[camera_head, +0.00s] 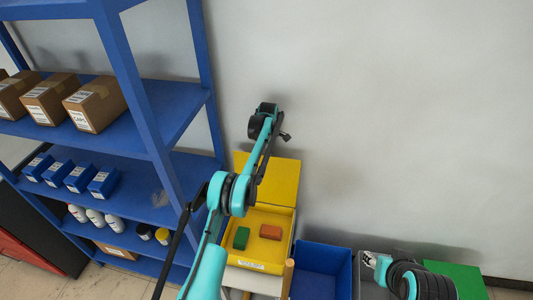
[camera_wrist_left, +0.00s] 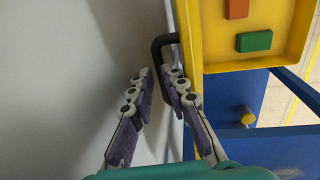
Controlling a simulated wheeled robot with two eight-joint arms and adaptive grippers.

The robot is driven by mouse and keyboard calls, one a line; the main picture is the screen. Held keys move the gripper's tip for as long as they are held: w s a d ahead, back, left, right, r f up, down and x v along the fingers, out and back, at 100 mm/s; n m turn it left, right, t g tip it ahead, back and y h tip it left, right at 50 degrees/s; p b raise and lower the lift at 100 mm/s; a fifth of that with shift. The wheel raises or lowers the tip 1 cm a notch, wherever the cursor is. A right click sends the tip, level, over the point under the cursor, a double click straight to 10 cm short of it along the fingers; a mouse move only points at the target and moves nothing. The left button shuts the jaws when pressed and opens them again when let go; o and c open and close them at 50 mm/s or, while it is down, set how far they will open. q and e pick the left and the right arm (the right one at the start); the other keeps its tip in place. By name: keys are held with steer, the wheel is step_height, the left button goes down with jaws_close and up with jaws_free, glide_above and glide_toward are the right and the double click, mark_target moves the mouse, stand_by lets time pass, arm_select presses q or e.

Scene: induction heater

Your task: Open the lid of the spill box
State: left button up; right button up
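The yellow spill box (camera_head: 287,226) stands against the wall, with a green block (camera_head: 241,237) and an orange block (camera_head: 270,232) inside. Its yellow lid (camera_head: 287,173) is raised and stands up at the back, on the wall side. In the left wrist view, a black handle (camera_wrist_left: 157,44) sticks out from the yellow lid edge (camera_wrist_left: 190,50). My left gripper (camera_wrist_left: 158,73) is open at this handle, its fingers apart, with part of the handle hidden behind the right finger. My left arm crosses over the box in the head view.
A blue shelf rack (camera_head: 150,143) with cartons, blue boxes and bottles stands at left. A blue bin (camera_head: 322,258) is right of the spill box, and a green surface (camera_head: 458,275) lies further right. A wooden rod (camera_head: 287,279) stands in front. The wall is close behind.

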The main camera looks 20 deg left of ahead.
arm_select(q)
steer(key=shift+a+f, duration=0.15)
steer(key=shift+a, duration=0.25)
arm_select(e)
steer(key=shift+a, duration=0.25)
steer(key=shift+a+r, duration=0.1)
steer(key=shift+a, duration=0.05)
arm_select(q)
steer(key=shift+w+r+p, duration=0.15)
steer(key=shift+r+p, duration=0.3)
steer(key=shift+r, duration=0.25)
step_height(320, 180, up, 2)
steer(key=shift+p, duration=0.45)
steer(key=shift+w+r+p, duration=0.15)
steer(key=shift+r+p, duration=0.35)
steer(key=shift+r, duration=0.25)
steer(key=shift+w+r+p, duration=0.1)
steer(key=shift+r+p, duration=0.4)
steer(key=shift+r, duration=0.25)
steer(key=shift+w+r+p, duration=0.1)
steer(key=shift+r+p, duration=1.05)
steer(key=shift+r, duration=0.2)
arm_select(e)
steer(key=shift+r, duration=2.95)
